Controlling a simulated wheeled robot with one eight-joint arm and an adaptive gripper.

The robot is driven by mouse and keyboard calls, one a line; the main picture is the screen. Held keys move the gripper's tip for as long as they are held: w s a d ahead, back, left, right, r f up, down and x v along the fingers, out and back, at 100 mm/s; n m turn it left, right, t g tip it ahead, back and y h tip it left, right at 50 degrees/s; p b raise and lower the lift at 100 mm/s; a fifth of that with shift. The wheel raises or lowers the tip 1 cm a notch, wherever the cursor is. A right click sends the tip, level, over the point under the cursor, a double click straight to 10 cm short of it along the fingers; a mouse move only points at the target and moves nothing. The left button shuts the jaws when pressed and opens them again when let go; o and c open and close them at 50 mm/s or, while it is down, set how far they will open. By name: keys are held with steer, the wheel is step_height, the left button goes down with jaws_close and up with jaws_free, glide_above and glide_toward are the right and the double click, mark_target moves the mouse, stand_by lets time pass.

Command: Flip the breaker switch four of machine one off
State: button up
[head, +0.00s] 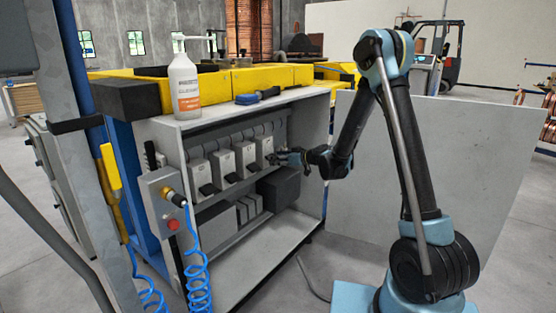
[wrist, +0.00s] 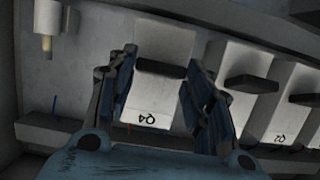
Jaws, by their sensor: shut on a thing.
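Breaker switch four (wrist: 165,105) is a pale box with an upside-down "Q4" label in the wrist view. Its dark lever (wrist: 160,68) lies across the box between the fingers of my gripper (wrist: 161,66). In the head view my gripper (head: 284,157) is at the right end of the breaker row, at the rightmost box (head: 264,146). The cabinet of machine one (head: 262,263) is open at the front. The head view is too small to show the lever's position.
More breakers stand beside it in the wrist view, including one next to it (wrist: 225,107) and one labelled Q2 (wrist: 278,122). A dark box (head: 279,188) sits below my gripper. A white bottle (head: 185,85) stands on the cabinet top. A pale panel (head: 470,160) stands behind my arm.

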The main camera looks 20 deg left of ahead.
steer(key=shift+w+f+t+y, duration=0.25)
steer(key=shift+f+t+y, duration=0.25)
steer(key=shift+f+y, duration=0.3)
steer(key=shift+r, duration=0.1)
steer(key=o, duration=1)
steer(key=shift+o, duration=0.2)
steer(key=shift+s, duration=0.1)
steer(key=shift+d, duration=0.1)
steer(key=v, duration=0.7)
steer(key=shift+d, duration=0.2)
